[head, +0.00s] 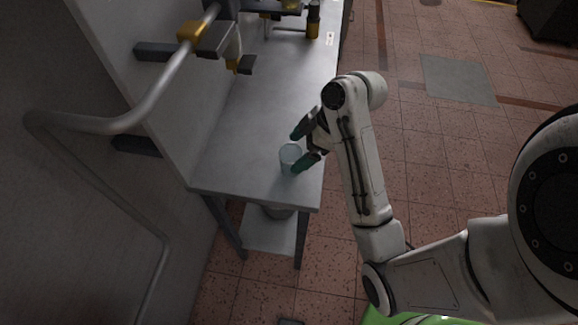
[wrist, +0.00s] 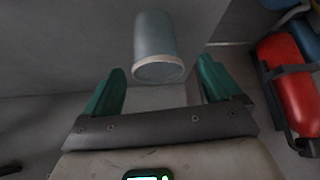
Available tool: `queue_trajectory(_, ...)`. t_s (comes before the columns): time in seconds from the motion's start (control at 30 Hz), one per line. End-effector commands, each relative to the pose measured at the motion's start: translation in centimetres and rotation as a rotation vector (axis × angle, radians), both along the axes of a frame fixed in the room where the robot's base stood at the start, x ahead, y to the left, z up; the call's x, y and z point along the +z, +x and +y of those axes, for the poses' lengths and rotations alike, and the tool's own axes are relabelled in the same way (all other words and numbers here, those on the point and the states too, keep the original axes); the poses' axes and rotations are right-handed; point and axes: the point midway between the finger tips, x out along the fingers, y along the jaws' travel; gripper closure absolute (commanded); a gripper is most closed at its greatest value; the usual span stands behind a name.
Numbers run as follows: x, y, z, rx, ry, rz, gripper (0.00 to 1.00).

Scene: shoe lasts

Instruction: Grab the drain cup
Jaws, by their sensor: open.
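The drain cup (head: 289,158) is a pale, bluish-grey cup standing near the front end of the metal table. In the wrist view the drain cup (wrist: 158,50) shows between and beyond my fingertips, with its pale rim toward me. My gripper (head: 300,149) has two green fingertips, one on the far side of the cup and one on the near right side in the head view. My gripper (wrist: 160,85) is open in the wrist view, with visible gaps between the fingers and the cup. I cannot tell how deep the cup sits between the fingers.
The metal table (head: 245,150) runs away from me, its middle clear. A bent pipe (head: 150,100) and wall fixtures stand to the left. A dark bottle (head: 313,20) is at the table's far end. A red cylinder (wrist: 290,85) shows at the right in the wrist view. Tiled floor (head: 435,150) lies right.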

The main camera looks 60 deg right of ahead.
Motion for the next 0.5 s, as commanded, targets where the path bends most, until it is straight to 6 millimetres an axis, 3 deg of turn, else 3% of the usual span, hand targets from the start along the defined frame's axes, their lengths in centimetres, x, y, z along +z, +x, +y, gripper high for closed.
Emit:
queue_trajectory(0.27,-1.6,0.9,0.4,-0.003,0.001,0.001,0.09)
queue_trajectory(0.5,-4.6,2.4,1.1,-0.001,0.002,0.003,0.09)
